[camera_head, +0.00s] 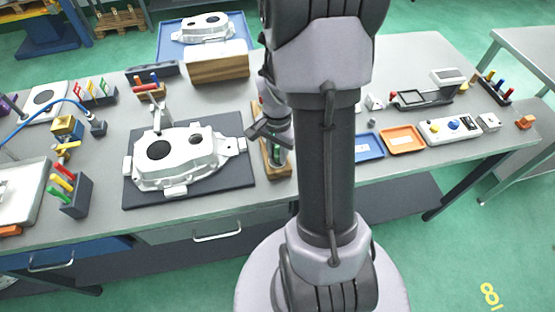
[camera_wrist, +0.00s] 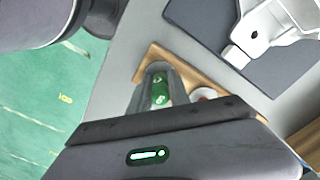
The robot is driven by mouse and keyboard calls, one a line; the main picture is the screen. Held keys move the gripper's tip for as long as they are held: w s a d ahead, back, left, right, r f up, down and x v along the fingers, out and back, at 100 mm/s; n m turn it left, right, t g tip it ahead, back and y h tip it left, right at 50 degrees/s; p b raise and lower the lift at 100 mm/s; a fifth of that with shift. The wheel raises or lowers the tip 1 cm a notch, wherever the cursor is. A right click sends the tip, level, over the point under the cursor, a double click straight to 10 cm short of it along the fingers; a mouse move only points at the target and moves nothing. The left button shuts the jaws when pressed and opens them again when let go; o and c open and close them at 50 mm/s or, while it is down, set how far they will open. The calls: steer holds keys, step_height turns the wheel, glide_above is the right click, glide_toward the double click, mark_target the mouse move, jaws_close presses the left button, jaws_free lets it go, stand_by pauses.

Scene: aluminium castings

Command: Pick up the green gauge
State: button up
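The green gauge (camera_wrist: 159,92) shows in the wrist view as a small green cylinder with pale markings, above a wooden tray (camera_wrist: 146,69). My gripper (camera_wrist: 158,80) has its grey fingers on both sides of the gauge. Whether they touch it is not clear. In the head view my gripper (camera_head: 277,145) points down over the narrow wooden tray (camera_head: 262,160), just right of the dark mat. A bit of green shows at its fingertips there; my arm hides much of the area.
A large aluminium casting (camera_head: 190,152) lies on a dark mat (camera_head: 240,178) left of my gripper. A blue tray (camera_head: 368,147) and an orange tray (camera_head: 403,139) lie to the right. A holder with coloured handles (camera_head: 75,197) stands at the front left.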

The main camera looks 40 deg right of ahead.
jaws_close()
steer(key=shift+r, duration=0.15)
